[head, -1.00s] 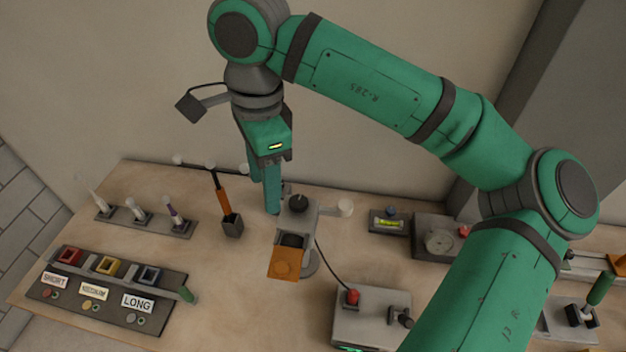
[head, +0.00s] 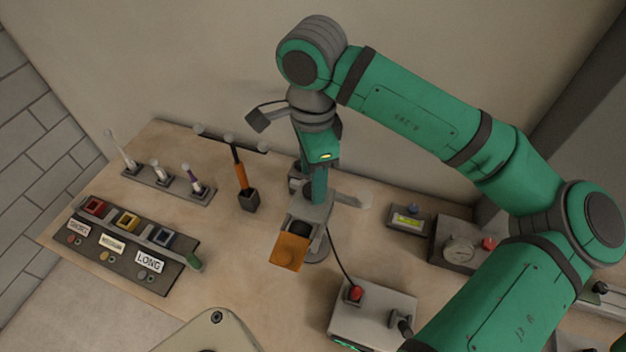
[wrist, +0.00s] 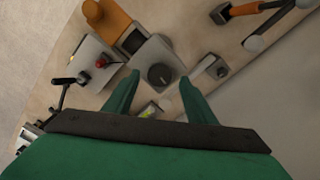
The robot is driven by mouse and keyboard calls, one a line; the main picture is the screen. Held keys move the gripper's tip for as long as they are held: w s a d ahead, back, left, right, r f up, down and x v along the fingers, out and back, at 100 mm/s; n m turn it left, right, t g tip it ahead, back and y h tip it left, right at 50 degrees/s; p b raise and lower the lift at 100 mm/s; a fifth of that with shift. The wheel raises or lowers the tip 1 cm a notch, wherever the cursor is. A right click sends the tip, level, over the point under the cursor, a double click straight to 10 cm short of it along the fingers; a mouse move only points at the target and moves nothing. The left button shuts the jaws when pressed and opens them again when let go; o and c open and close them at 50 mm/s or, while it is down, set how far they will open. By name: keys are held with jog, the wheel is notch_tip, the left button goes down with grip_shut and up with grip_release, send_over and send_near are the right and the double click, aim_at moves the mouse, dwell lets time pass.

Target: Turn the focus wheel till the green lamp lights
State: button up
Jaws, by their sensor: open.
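The focus wheel appears to be the dark round knob (wrist: 158,74) on top of a grey instrument (head: 314,214) with an orange plate (head: 289,251) at its front. In the wrist view the knob lies between and beyond the two green fingertips of my gripper (wrist: 160,82), with no contact visible. In the head view my gripper (head: 318,198) points down over the instrument and hides the knob. My gripper is open and empty. A cable runs from the instrument to a grey box (head: 372,312) with a red button. A green glow shows at the box's lower edge; I cannot tell if it is the lamp.
A pale side knob (head: 364,200) sticks out right of the instrument. An orange-handled tool (head: 241,175) stands in a dark holder on the left. A small box with a yellow-green display (head: 407,219) and a gauge box (head: 458,249) stand to the right.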

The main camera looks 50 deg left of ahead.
jog(key=shift+f, duration=1)
jog(key=c, duration=1)
jog(key=shift+c, duration=0.2)
jog(key=shift+m, duration=0.3)
jog(key=m, duration=0.5)
jog(key=shift+r, duration=0.1)
jog(key=m, duration=0.6)
jog(key=shift+m, duration=0.3)
